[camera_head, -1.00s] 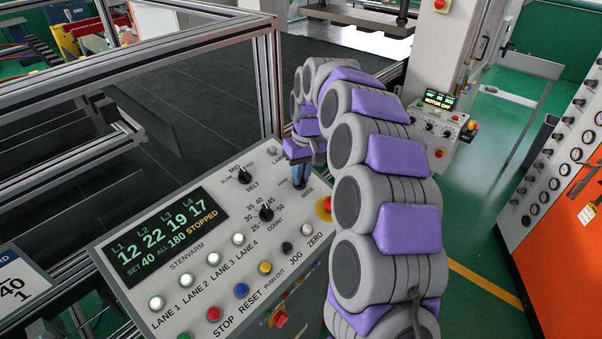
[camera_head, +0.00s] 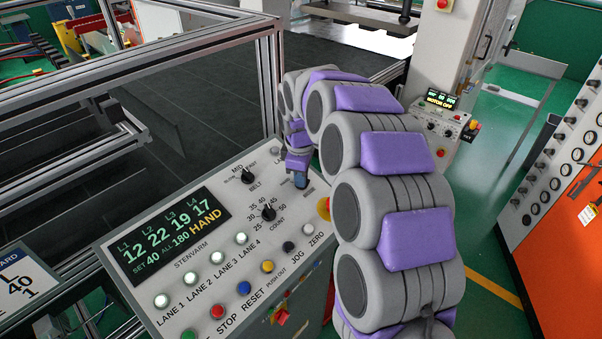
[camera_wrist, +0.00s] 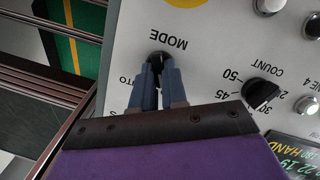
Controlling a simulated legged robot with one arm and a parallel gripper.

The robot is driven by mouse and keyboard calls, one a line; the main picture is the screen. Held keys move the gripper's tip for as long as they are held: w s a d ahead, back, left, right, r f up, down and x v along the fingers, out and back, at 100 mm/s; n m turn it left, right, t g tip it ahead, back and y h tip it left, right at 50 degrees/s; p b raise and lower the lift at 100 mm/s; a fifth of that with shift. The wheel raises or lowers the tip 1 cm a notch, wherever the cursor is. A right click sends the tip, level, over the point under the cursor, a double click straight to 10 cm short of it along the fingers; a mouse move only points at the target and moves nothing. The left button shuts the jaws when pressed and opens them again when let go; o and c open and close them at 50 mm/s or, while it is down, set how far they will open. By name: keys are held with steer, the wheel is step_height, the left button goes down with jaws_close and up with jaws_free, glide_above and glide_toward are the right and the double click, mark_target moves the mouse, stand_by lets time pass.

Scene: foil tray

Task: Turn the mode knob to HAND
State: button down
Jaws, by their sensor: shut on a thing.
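The mode knob (camera_wrist: 156,60) is a small black knob beside the MODE label on the grey control panel (camera_head: 180,262). My gripper (camera_wrist: 159,72) is shut on the knob in the wrist view, and its blue-grey fingers cover part of it. In the head view my gripper (camera_head: 300,181) is at the panel's upper right, and the knob is hidden behind the fingers there. The display (camera_head: 168,236) reads HAND in yellow at its lower right.
The count knob (camera_head: 268,212) and the belt knob (camera_head: 247,175) stand close to my gripper. Several lamps and coloured buttons line the panel's front. A red stop button on a yellow ring (camera_head: 324,208) sits at the right edge. A metal frame (camera_head: 140,90) stands behind.

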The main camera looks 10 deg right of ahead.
steer(key=shift+n, duration=0.6)
steer(key=c, duration=1.2)
jaws_free()
steer(key=shift+o, duration=0.2)
steer(key=shift+r, duration=0.1)
step_height(320, 180, up, 17)
steer(key=s+a, duration=0.1)
steer(key=s, duration=0.1)
steer(key=shift+s, duration=0.35)
